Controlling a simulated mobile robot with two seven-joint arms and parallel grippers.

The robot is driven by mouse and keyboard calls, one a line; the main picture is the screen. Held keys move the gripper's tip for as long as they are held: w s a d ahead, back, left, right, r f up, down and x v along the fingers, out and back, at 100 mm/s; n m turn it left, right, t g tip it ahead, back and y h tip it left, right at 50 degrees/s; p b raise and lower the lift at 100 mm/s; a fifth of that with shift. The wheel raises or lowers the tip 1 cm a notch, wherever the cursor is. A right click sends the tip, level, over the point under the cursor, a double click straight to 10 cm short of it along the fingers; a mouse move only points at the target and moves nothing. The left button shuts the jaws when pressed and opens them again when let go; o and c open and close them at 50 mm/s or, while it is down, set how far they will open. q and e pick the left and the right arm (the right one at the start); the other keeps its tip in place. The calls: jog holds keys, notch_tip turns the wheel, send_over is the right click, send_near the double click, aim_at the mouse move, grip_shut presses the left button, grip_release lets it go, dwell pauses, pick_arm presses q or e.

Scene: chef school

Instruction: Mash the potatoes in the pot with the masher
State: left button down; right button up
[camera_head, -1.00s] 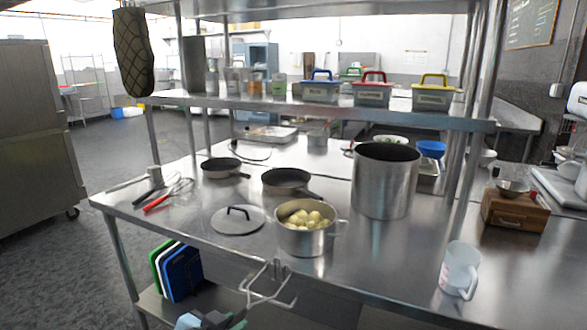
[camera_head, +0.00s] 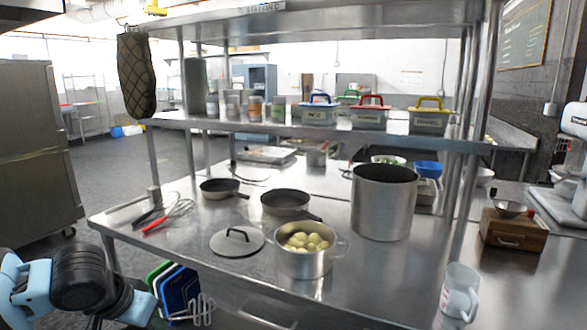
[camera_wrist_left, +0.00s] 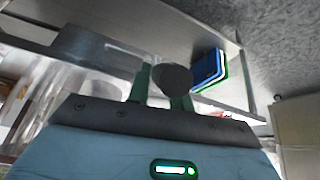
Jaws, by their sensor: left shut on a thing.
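The pot (camera_head: 305,262) stands on the steel table with several pale whole potatoes (camera_head: 306,243) in it. The masher (camera_head: 198,312) shows its looped wire head at the bottom edge of the head view, in front of the table and left of the pot. My left gripper (camera_wrist_left: 160,95) is shut on the masher's handle, whose dark round end (camera_wrist_left: 173,78) shows between the green fingers in the wrist view. In the head view my left arm comes in low at the left; its fingers are hard to make out there. My right gripper is not in view.
A lid (camera_head: 237,242) lies left of the pot, a tall stockpot (camera_head: 384,205) stands behind right. Two pans (camera_head: 285,202), a red-handled whisk (camera_head: 170,217) and a measuring jug (camera_head: 460,291) are on the table (camera_head: 380,285). Cutting boards (camera_head: 180,292) stand below. A shelf (camera_head: 300,112) spans above.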

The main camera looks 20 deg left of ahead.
pick_arm(q)
jog(key=shift+s+r, duration=0.15)
jog(key=shift+r, duration=0.65)
jog(key=shift+s+a+n+g, duration=0.2)
jog(key=shift+a+n+g, duration=0.1)
jog(key=shift+d+r, duration=0.2)
jog(key=shift+r, duration=0.1)
